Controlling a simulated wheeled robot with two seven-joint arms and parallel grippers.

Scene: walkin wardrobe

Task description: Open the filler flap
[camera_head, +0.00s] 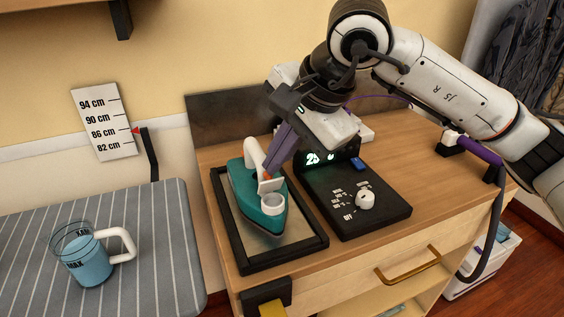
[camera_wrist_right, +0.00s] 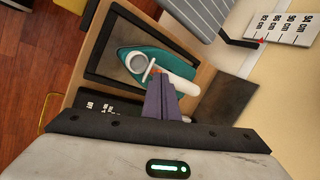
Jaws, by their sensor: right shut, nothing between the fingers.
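A teal iron (camera_head: 256,207) with a white handle (camera_head: 254,155) sits on a black-framed metal rest on the wooden cabinet. Its round white filler opening (camera_head: 273,204) shows, with the pale filler flap (camera_head: 270,185) standing tilted up at the handle side of it. The opening also shows in the right wrist view (camera_wrist_right: 138,63), with the thin flap (camera_wrist_right: 150,71) beside it. My right gripper (camera_head: 269,171) is shut and empty, its purple fingertips right by the flap and handle. I cannot tell whether they touch the flap. My left gripper is not in view.
A black control panel (camera_head: 352,202) with a white knob stands right of the iron rest (camera_head: 300,250). A jug of blue liquid (camera_head: 85,262) stands on the striped ironing board (camera_head: 165,250) at left. A height scale (camera_head: 104,121) is on the wall.

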